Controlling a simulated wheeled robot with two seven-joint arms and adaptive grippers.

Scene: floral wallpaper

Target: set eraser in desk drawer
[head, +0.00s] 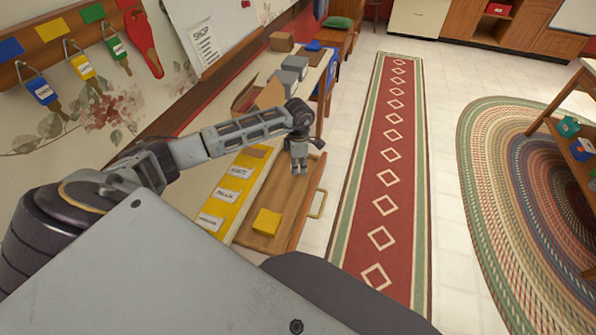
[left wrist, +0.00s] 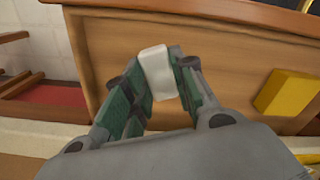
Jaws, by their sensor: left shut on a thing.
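A white eraser (left wrist: 158,71) is gripped between the green-padded fingers of my left gripper (left wrist: 155,85) in the left wrist view. In the head view my left gripper (head: 299,168) is over the open wooden desk drawer (head: 294,208), towards its far end. The eraser is too small or hidden to make out there. The drawer's bottom (left wrist: 115,50) shows behind the eraser in the left wrist view; I cannot tell whether the eraser touches it. A yellow block (head: 267,222) lies in the drawer's near part and also shows at the right of the left wrist view (left wrist: 287,92). My right gripper is not in view.
A yellow strip with white labels (head: 228,195) lies along the drawer's left side. Grey boxes (head: 290,75) and cardboard boxes stand on the desk beyond. Keys and padlocks (head: 42,90) hang on the left wall. A red runner (head: 385,180) covers clear floor at right.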

